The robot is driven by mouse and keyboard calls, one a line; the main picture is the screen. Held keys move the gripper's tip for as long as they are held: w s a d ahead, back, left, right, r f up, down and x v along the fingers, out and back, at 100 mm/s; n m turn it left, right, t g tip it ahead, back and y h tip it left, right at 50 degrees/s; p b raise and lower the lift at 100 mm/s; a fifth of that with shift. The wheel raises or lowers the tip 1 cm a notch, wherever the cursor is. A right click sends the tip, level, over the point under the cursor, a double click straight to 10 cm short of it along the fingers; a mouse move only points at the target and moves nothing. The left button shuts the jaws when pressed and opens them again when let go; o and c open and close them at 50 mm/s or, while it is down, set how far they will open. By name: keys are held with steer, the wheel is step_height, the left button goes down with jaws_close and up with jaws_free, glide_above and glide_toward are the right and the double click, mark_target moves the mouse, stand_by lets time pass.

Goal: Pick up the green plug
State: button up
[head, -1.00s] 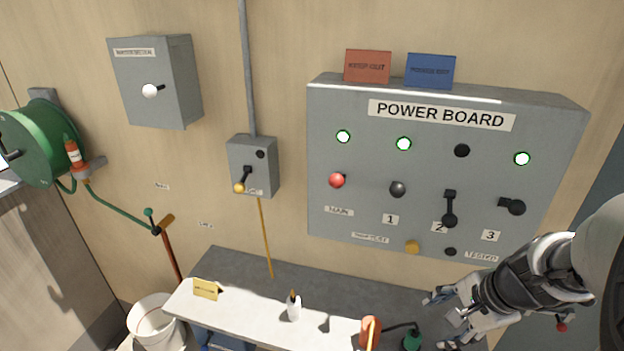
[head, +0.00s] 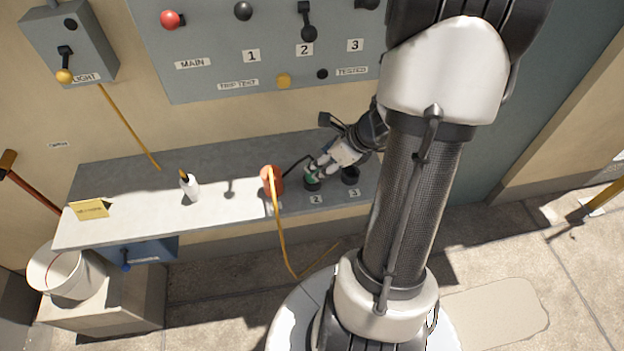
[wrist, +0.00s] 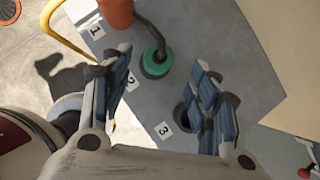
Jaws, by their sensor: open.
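The green plug (wrist: 157,62) has a round green body and a dark cable. It stands on the grey bench by the label 2. In the head view the green plug (head: 311,184) is partly hidden by my gripper (head: 317,170), which is low over the bench. In the wrist view my gripper (wrist: 162,58) is open and empty, and the plug appears between its two fingertips, a little beyond them. I cannot tell whether the fingers reach down beside the plug or are still above it.
An orange plug (head: 269,181) with a yellow cable stands just left, by label 1. A dark socket (head: 351,176) is at label 3. A white bottle (head: 190,188) stands further left on the bench (head: 130,225). The power board (head: 200,60) rises behind.

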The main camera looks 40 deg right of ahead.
steer(key=shift+b+x, duration=1.4)
steer(key=shift+x, duration=1.8)
steer(key=shift+a+r, duration=0.1)
steer(key=c, duration=1.2)
